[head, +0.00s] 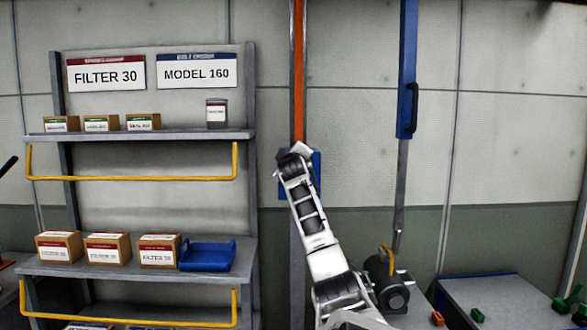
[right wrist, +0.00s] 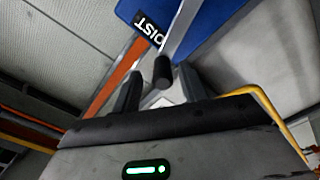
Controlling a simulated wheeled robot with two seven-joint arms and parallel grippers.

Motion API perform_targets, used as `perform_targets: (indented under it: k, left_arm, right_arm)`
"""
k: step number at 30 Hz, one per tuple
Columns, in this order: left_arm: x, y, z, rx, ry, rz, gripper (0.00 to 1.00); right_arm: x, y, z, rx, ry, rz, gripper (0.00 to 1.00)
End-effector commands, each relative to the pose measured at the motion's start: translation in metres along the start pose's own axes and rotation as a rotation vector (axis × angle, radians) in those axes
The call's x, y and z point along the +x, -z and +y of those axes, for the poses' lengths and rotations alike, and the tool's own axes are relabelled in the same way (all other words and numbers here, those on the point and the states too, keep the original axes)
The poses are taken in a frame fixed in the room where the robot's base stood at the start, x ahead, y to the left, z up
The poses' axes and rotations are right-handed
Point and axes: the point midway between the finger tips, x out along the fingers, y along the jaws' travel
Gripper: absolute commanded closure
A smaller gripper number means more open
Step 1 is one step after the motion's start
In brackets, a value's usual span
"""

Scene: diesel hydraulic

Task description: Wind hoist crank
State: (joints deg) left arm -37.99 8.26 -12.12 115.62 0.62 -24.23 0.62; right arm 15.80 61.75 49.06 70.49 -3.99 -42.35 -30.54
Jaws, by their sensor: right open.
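My right arm rises from the bottom of the head view to my right gripper (head: 294,152), in front of the hoist's blue housing (head: 316,172) on the orange post (head: 298,75). The gripper hides the crank there. In the right wrist view, the crank's black cylindrical handle (right wrist: 163,72) shows between the two dark fingers of my right gripper (right wrist: 158,90), which are apart. I cannot tell whether they touch it. A dark sign ending in "OIST" (right wrist: 148,27) and a blue panel (right wrist: 210,35) are behind. My left gripper is not in view.
A grey shelf rack (head: 155,135) with yellow rails, small boxes and a blue tray (head: 207,255) stands at left. A blue column with a black handle (head: 413,108) hangs right of the hoist. A dark motor-like unit (head: 390,290) and a grey bench (head: 500,298) stand at lower right.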

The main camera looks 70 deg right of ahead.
Motion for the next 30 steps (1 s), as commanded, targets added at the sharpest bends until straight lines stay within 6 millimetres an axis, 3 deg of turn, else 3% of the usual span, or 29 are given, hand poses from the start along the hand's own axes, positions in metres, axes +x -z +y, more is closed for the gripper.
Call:
perform_targets:
  k: [18,24,30]
  left_arm:
    - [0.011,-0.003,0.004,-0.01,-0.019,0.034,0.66]
    - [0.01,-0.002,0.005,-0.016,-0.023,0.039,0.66]
    - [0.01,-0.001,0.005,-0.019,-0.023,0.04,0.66]
  right_arm:
    - [-0.12,-0.001,0.0,0.001,-0.003,0.002,0.57]
    - [-0.135,-0.001,0.001,0.0,-0.003,0.0,0.57]
    - [-0.137,-0.001,0.002,0.0,-0.003,0.0,0.57]
